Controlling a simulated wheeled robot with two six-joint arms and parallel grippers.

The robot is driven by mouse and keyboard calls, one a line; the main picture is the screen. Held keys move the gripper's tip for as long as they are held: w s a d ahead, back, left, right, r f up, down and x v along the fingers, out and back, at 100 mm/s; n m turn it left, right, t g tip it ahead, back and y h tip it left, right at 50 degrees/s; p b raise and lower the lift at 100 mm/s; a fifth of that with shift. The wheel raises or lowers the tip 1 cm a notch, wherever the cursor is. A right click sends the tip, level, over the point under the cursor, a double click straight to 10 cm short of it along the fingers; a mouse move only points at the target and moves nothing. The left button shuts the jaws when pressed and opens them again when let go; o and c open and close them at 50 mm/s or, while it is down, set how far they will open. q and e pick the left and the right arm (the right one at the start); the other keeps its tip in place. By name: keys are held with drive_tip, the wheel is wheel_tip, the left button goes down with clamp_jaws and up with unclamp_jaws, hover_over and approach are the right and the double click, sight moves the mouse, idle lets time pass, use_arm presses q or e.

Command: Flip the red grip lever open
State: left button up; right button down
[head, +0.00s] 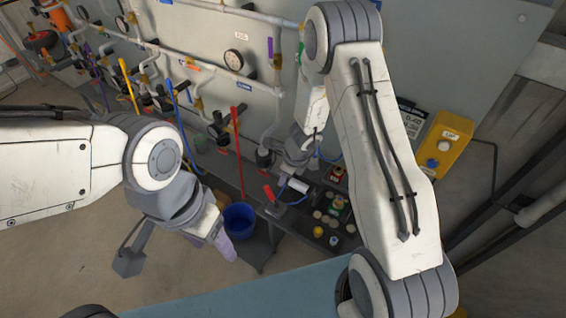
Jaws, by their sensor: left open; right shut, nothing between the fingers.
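A short red grip lever (268,193) stands tilted up and to the left from a small metal fitting on the dark bench. A white cylinder (297,185) lies just right of it. My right gripper (297,163) reaches down just above and right of the lever, shut and empty; its fingertips are hard to make out and seem apart from the lever. My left gripper (178,250) is open and empty, left of the bench and in front of the blue bucket, well away from the lever.
A blue bucket (239,220) stands on the floor. A long red bar (238,150) rises left of the lever. Pipes, valves and a gauge (234,60) line the grey tank. A yellow box (442,145) is at right. Several round knobs (332,222) crowd the bench's right part.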

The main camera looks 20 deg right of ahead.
use_arm(q)
wheel_tip(320, 180, up, 4)
drive_tip(key=p, duration=0.2)
drive_tip(key=shift+s+p, duration=0.1)
drive_tip(key=shift+p, duration=0.25)
use_arm(e)
wheel_tip(320, 180, up, 6)
drive_tip(key=a, duration=0.1)
drive_tip(key=shift+w, duration=0.4)
use_arm(q)
drive_tip(key=shift+a, duration=0.1)
use_arm(e)
drive_tip(key=s+a+r+n+g+y+b, duration=0.1)
drive_tip(key=s+a+r+n+b, duration=0.6)
drive_tip(key=s+a+n, duration=0.6)
use_arm(q)
wheel_tip(320, 180, down, 14)
drive_tip(key=b, duration=0.7)
drive_tip(key=shift+f, duration=0.15)
use_arm(e)
drive_tip(key=s+d+r+n+h, duration=0.1)
drive_tip(key=s+d+n, duration=0.1)
drive_tip(key=s+n, duration=0.5)
drive_tip(key=s+d+r+n+g+h, duration=0.1)
drive_tip(key=s+d+n, duration=0.1)
drive_tip(key=s+n, duration=0.6)
drive_tip(key=n, duration=0.5)
drive_tip(key=shift+s, duration=0.2)
